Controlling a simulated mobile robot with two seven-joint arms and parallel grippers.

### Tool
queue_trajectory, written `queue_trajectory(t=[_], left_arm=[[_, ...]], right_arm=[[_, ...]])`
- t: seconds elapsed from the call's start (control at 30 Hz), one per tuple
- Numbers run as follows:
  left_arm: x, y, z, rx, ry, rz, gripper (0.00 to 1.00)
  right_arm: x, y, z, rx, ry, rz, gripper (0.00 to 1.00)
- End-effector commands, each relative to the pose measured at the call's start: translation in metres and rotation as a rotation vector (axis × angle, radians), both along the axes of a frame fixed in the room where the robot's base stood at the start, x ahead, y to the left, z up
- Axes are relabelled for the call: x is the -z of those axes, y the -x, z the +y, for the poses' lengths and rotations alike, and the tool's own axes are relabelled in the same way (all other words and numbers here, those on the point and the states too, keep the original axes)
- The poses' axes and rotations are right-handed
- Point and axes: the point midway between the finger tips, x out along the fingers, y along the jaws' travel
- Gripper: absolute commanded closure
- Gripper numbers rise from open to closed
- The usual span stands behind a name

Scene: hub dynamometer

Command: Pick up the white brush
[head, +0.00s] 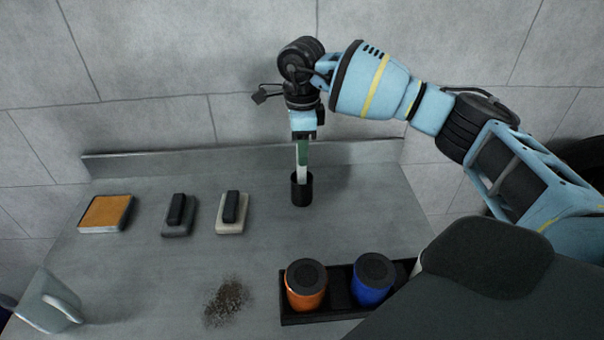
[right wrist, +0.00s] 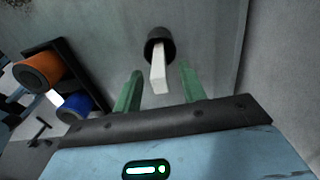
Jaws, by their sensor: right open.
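A white bar-like handle (head: 301,174), which may be the white brush, stands upright in a black cup (head: 301,190) at the back of the counter. The handle (right wrist: 158,74) and cup (right wrist: 160,46) also show in the right wrist view; whatever is inside the cup is hidden. My right gripper (head: 302,160) points down above the cup. Its green fingers (right wrist: 160,68) are open, one on each side of the handle, with gaps visible. A cream block with a black grip (head: 232,213) lies on the counter left of the cup. My left gripper is not in view.
A grey block with a black grip (head: 179,216) and an orange-topped pad (head: 106,213) lie further left. A black tray (head: 338,316) holds orange (head: 305,288) and blue (head: 372,282) containers. The middle counter is clear.

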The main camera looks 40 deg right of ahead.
Motion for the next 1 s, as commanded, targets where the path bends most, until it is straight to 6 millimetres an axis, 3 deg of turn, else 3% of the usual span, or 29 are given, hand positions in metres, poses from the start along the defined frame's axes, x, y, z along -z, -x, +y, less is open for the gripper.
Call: queue_trajectory(t=[0.17, 0.5, 0.8, 1.0], left_arm=[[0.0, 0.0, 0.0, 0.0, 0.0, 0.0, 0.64], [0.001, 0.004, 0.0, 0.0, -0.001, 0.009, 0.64], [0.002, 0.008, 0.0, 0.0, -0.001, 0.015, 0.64], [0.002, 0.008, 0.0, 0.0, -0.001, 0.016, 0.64]], right_arm=[[0.0, 0.0, 0.0, 0.0, 0.0, 0.0, 0.59], [0.0, 0.0, 0.0, 0.0, 0.001, 0.001, 1.0], [-0.003, 0.0, 0.0, 0.0, 0.001, -0.001, 1.0], [-0.028, -0.001, 0.0, 0.0, 0.001, -0.003, 1.0]])
